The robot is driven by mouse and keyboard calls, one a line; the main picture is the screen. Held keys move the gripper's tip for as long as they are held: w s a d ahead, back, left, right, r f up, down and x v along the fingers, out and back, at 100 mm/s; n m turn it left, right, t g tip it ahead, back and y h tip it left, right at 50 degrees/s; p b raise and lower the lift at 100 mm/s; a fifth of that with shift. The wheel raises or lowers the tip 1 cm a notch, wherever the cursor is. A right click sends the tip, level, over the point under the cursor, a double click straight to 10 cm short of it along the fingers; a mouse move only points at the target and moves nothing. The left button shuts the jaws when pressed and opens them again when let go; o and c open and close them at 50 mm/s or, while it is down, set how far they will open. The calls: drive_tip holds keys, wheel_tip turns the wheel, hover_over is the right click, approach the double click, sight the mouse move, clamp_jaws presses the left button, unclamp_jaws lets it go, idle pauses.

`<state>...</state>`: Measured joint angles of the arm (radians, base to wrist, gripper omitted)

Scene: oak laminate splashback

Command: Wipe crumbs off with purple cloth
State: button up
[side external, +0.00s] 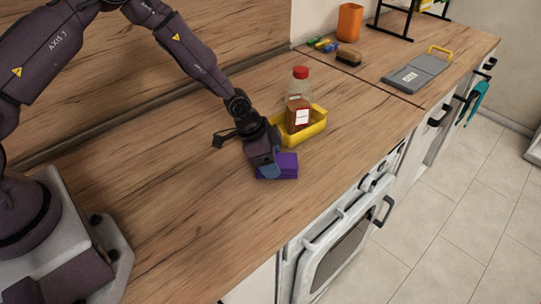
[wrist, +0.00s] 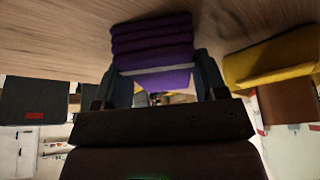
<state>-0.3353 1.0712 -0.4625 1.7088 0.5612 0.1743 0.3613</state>
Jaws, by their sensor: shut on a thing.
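The folded purple cloth (side external: 283,166) is on the wooden counter near its front edge. My gripper (side external: 263,168) is over its left part and is shut on it. In the wrist view the purple cloth (wrist: 152,48) shows as stacked folds between the two fingers of my gripper (wrist: 165,80). The cloth appears to touch the counter or be just above it. I cannot make out any crumbs on the counter in either view.
A yellow tray (side external: 317,126) holding a red-capped bottle (side external: 299,100) stands just behind the cloth. Farther back are a brush (side external: 348,57), an orange cup (side external: 349,22), and a grey board (side external: 414,75). The counter (side external: 170,170) left of the gripper is clear.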

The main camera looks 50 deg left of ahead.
sight(276, 182)
drive_tip(key=shift+s+d, duration=1.3)
drive_tip(key=shift+s, duration=0.05)
drive_tip(key=shift+w+a+f, duration=0.15)
drive_tip(key=shift+w+a, duration=1.15)
drive_tip(key=shift+a, duration=0.1)
drive_tip(key=shift+w+a, duration=0.6)
drive_tip(key=shift+a, duration=0.15)
drive_tip(key=shift+s+d+r, duration=0.25)
drive_tip(key=shift+s+d, duration=0.35)
drive_tip(key=shift+d, duration=0.2)
drive_tip(key=shift+s+d+f, duration=0.15)
drive_tip(key=shift+s+d, duration=0.5)
drive_tip(key=shift+d, duration=0.05)
drive_tip(key=shift+s+d+f, duration=0.1)
drive_tip(key=shift+s+d, duration=0.55)
drive_tip(key=shift+w+a+r, duration=0.1)
drive_tip(key=shift+w+a, duration=0.85)
drive_tip(key=shift+a, duration=0.15)
drive_tip(key=shift+r, duration=0.1)
